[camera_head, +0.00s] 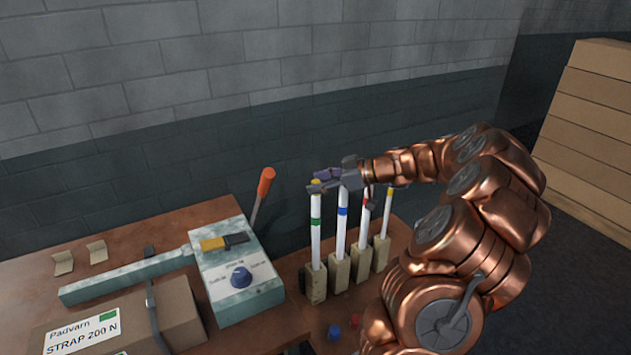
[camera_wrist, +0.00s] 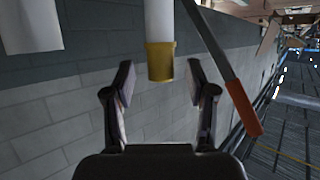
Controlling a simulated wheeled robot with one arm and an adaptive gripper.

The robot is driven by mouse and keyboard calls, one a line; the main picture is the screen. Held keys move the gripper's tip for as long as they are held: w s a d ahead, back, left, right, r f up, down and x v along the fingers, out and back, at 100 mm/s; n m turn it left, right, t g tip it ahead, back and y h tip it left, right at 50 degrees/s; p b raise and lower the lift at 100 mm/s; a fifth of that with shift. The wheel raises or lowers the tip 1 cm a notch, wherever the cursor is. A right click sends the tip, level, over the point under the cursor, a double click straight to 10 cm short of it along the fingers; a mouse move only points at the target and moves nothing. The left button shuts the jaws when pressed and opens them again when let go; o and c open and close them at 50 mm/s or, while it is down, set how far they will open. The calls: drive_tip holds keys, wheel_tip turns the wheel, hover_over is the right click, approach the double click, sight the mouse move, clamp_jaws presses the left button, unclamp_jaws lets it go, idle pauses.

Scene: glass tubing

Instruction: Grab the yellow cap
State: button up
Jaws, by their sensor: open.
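The yellow cap (camera_wrist: 160,62) sits on the end of a white tube (camera_wrist: 160,20) in the wrist view. It shows between the two fingers of my gripper (camera_wrist: 161,78), with a gap on each side. In the head view, my gripper (camera_head: 322,183) is at the top of the leftmost tube (camera_head: 315,240), which has a green band. A little of the yellow cap (camera_head: 316,182) shows there, partly hidden by the fingers. My gripper is open and holds nothing. Another yellow top (camera_head: 389,191) is on the rightmost tube.
More upright tubes with blue (camera_head: 342,211) and red bands stand in blocks to the right. An orange-handled lever (camera_head: 265,184) rises left of the tubes, from near the teal box (camera_head: 245,300). Red and blue caps lie on the table. A brick wall is behind.

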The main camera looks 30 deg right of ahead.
drive_tip(key=shift+w+a+f, duration=0.25)
drive_tip(key=shift+w+a, duration=0.15)
drive_tip(key=shift+c, duration=0.4)
drive_tip(key=c, duration=0.8)
drive_tip(key=shift+r, duration=0.1)
